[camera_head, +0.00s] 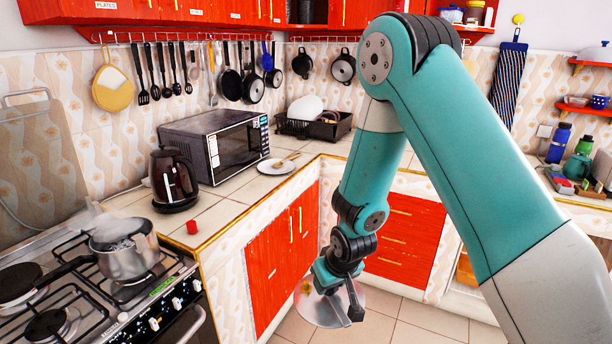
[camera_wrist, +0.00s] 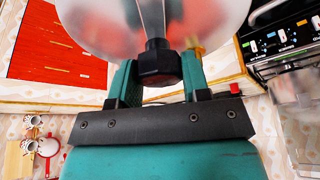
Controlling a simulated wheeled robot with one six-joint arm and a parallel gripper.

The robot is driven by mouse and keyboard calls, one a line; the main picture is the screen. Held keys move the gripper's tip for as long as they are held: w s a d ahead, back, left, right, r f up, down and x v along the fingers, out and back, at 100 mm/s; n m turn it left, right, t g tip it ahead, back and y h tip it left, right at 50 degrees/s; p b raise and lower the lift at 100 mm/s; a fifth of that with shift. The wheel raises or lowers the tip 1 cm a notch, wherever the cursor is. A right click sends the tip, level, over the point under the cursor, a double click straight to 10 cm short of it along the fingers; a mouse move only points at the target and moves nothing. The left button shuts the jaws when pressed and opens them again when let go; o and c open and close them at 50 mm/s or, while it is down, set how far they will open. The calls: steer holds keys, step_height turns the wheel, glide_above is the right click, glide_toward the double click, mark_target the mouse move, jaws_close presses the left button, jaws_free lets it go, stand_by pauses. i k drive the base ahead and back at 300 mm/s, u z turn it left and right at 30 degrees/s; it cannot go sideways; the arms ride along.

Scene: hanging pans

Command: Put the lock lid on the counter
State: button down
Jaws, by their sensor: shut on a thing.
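The lock lid (camera_head: 326,312) is a clear, see-through disc with a dark knob. In the head view it shows low in the middle, partly behind my gripper (camera_head: 340,296). In the wrist view the lid (camera_wrist: 110,25) fills the top centre, and its black knob (camera_wrist: 160,62) sits between the two fingers of my gripper (camera_wrist: 158,82). My gripper is shut on the knob. The tiled counter (camera_head: 225,200) with a gold edge runs behind and to the left of my gripper in the head view. The lid is apart from it, in front of the red cabinets.
A steaming pot (camera_head: 125,252) stands on the stove (camera_head: 80,300) at left. On the counter are a kettle (camera_head: 172,180), a microwave (camera_head: 215,148), a plate (camera_head: 278,166), a dish rack (camera_head: 315,124) and a small red object (camera_head: 192,227). Bare tiles show between the kettle and the front edge.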

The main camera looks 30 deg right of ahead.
mark_target(238, 195)
steer(key=z, duration=0.9)
steer(key=i, duration=2.05)
steer(key=u, duration=0.9)
